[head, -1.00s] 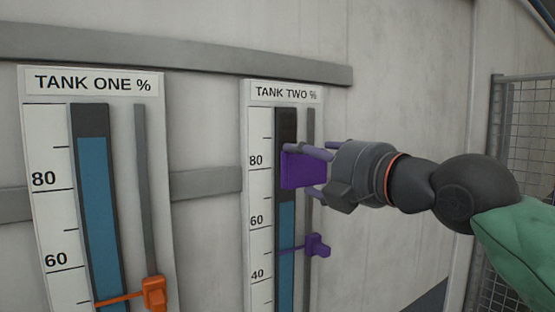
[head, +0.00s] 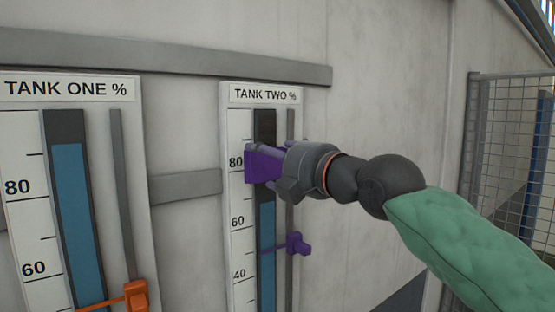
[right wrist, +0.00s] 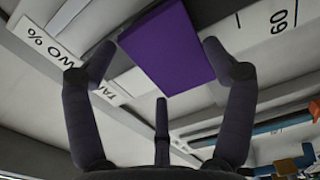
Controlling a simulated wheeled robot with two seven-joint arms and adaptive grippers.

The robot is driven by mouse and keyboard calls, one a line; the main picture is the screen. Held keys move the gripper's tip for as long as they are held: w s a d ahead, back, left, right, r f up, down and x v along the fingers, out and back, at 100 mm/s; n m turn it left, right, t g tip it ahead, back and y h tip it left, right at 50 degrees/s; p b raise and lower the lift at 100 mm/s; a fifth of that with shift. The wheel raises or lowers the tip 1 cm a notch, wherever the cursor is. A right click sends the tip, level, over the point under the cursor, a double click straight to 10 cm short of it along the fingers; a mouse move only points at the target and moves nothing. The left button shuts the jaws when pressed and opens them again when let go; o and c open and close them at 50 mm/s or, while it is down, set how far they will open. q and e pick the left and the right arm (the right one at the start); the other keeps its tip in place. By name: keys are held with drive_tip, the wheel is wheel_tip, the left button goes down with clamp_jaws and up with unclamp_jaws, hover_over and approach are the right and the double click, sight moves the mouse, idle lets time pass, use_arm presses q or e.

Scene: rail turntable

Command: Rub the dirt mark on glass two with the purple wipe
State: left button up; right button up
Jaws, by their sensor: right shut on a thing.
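The purple wipe (head: 262,165) is a flat block held by my right gripper (head: 277,163). It lies across glass two (head: 267,235), a dark tube with blue fill under the TANK TWO % sign (head: 266,95), at about the 80 mark. Its left edge overlaps the white scale. I cannot tell whether it touches the glass. No dirt mark shows; the wipe and gripper hide part of the glass. In the right wrist view the wipe (right wrist: 167,47) sits between the fingers. My left gripper is not in view.
A purple slider pointer (head: 298,243) sits on the rail right of glass two, below my gripper. The TANK ONE % gauge (head: 70,200) with an orange pointer (head: 136,297) is at left. A mesh fence (head: 508,140) stands at right.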

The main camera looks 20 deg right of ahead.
sight(258, 141)
drive_tip(key=shift+p+x, duration=0.3)
drive_tip(key=shift+x, duration=0.9)
idle(0.7)
drive_tip(key=shift+w+d, duration=0.2)
drive_tip(key=shift+d, duration=0.4)
drive_tip(key=shift+w+d, duration=0.15)
drive_tip(key=shift+d, duration=0.4)
drive_tip(key=shift+w+d+b, duration=0.25)
drive_tip(key=shift+d+b, duration=0.1)
drive_tip(key=shift+d, duration=0.4)
drive_tip(key=shift+r+p, duration=1.2)
drive_tip(key=shift+r, duration=0.4)
drive_tip(key=shift+s+a+f, duration=0.1)
drive_tip(key=shift+s+a, duration=0.15)
drive_tip(key=shift+a, duration=0.7)
drive_tip(key=shift+s+a, duration=0.3)
drive_tip(key=shift+a, duration=0.7)
drive_tip(key=shift+p, duration=0.3)
